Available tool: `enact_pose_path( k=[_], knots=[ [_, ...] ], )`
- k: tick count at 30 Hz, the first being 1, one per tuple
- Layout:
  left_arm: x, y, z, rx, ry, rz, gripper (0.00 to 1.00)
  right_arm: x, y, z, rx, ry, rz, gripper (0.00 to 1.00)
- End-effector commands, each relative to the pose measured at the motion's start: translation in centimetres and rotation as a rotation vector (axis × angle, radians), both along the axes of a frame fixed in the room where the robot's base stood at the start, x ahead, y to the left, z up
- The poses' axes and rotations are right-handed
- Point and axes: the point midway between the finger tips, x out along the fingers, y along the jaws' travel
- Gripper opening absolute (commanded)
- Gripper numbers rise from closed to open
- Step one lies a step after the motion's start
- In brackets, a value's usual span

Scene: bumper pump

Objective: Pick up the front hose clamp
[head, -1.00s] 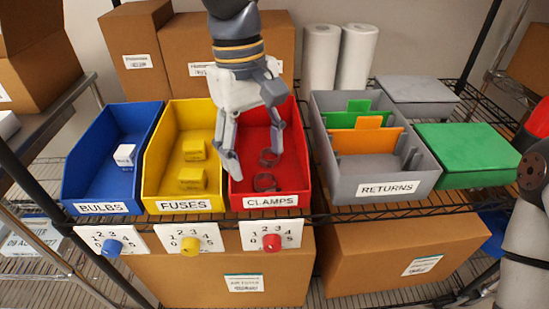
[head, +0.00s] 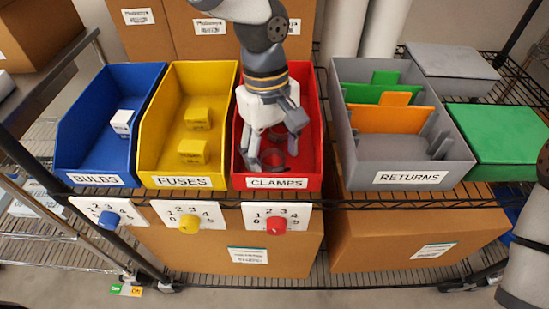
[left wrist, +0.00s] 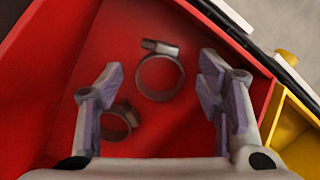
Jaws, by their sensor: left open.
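The front hose clamp (head: 273,163), a dark metal ring, lies in the red CLAMPS bin (head: 309,150) near its front wall, partly hidden by my fingers in the head view. In the left wrist view, the front clamp (left wrist: 160,47) shows whole, with its screw housing at the top. The rear clamp (left wrist: 118,124) lies beside it, partly behind a finger. My left gripper (head: 275,148) is inside the red bin, open and empty. Its fingers (left wrist: 163,92) stand on either side of the front clamp in the left wrist view, apart from it. My right gripper is not in view.
The yellow FUSES bin (head: 152,150) adjoins on the left, with the blue BULBS bin (head: 75,135) beyond it. The grey RETURNS bin (head: 455,150) with dividers stands to the right. Red bin walls stand close around my left gripper.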

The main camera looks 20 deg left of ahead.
Motion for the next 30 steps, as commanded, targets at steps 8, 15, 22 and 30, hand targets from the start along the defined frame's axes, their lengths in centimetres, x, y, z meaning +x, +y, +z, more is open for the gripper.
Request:
enact_pose_path(
  k=[8, 15, 22, 30],
  knots=[
    [0.0, 0.0, 0.2, 0.000, -0.003, 0.000, 0.26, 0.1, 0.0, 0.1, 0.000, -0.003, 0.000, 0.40],
    [0.0, 0.0, 0.2, 0.001, -0.002, 0.000, 0.15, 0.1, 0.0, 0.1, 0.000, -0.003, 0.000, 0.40],
    [0.2, 0.0, 2.5, 0.001, -0.011, 0.001, 0.15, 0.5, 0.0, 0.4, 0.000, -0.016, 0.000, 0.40],
    [0.1, 0.0, 9.0, 0.000, -0.009, 0.001, 0.15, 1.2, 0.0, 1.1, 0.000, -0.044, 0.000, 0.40]
  ],
)
